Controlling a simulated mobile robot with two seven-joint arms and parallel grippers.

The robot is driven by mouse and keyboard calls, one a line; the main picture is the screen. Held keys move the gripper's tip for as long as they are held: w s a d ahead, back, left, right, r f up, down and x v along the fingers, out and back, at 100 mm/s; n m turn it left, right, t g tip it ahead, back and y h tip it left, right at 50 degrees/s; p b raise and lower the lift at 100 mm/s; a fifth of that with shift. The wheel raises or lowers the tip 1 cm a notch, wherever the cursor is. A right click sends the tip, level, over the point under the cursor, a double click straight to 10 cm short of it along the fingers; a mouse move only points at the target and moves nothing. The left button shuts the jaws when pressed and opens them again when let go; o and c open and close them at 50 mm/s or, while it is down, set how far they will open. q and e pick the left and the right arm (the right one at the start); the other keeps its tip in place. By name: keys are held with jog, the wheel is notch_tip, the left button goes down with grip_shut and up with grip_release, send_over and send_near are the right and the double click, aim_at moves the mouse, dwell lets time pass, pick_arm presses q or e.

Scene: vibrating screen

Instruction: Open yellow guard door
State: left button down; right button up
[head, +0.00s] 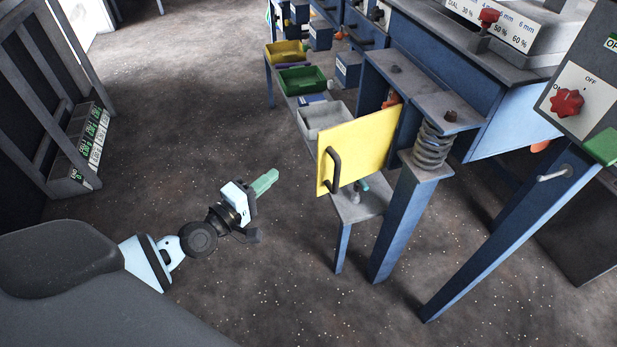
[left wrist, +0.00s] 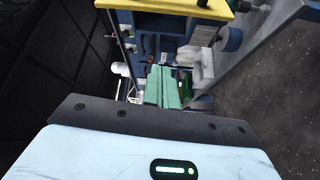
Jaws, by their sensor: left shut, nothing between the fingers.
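The yellow guard door (head: 363,148) is an upright panel on the side of the blue machine in the head view. A dark bar handle (head: 333,170) stands out near its left edge. In the left wrist view a yellow edge that looks like the door (left wrist: 190,7) crosses the top. My left gripper (head: 266,181) has green fingers and is to the left of the handle, apart from it. Its fingers (left wrist: 162,86) are together and empty in the left wrist view. My right gripper is not in view. Whether the door is latched cannot be told.
A small grey shelf (head: 362,207) sits below the door. Yellow (head: 286,53), green (head: 302,80) and grey (head: 325,119) bins stand behind it. Blue legs (head: 408,220) and a spring (head: 431,148) are to the right. The floor around my left gripper is clear.

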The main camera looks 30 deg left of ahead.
pick_arm(q)
jog(key=shift+w+d+n, duration=0.6)
jog(key=shift+w+d, duration=0.7)
jog(key=shift+w, duration=3.35)
jog(key=shift+g, duration=0.3)
jog(key=s+d, duration=0.2)
jog(key=d, duration=0.1)
jog(key=shift+s+d+f+p, duration=0.15)
jog(key=shift+p, duration=0.15)
